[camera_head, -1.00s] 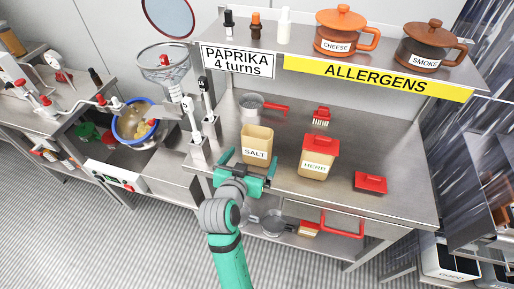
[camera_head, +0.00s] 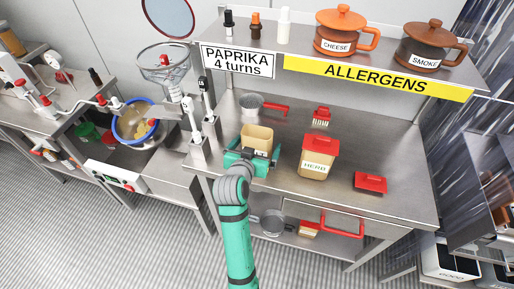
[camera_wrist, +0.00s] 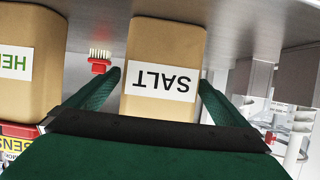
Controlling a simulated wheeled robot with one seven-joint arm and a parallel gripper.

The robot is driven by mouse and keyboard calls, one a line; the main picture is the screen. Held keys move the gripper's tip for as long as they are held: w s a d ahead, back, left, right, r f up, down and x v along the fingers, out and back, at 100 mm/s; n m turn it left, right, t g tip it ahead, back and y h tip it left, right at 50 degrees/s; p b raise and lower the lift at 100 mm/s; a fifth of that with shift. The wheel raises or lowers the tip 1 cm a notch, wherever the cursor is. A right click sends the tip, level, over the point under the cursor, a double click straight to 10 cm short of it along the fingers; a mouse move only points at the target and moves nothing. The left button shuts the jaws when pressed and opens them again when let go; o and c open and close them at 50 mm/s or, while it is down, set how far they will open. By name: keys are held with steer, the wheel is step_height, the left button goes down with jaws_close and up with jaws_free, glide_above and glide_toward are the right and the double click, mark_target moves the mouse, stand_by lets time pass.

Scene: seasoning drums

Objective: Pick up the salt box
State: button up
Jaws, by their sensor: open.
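The salt box (camera_head: 257,133) is an open tan box standing on the steel table, its front partly hidden by my gripper. In the wrist view the salt box (camera_wrist: 165,50) appears upside down with its white SALT label showing. My gripper (camera_head: 255,152) is open at the front of the box. In the wrist view one finger of my gripper (camera_wrist: 157,88) is on each side of the box's lower part in the picture, with a narrow gap visible on the left; contact on the right is unclear.
The herb box (camera_head: 318,158) with a red lid stands to the right. A red lid (camera_head: 370,183) lies farther right. A red-handled strainer (camera_head: 262,106) and a red brush (camera_head: 321,116) are behind. White dispensers (camera_head: 194,125) stand close on the left. The shelf (camera_head: 390,80) overhangs the back.

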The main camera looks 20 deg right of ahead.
steer(key=c, duration=1.5)
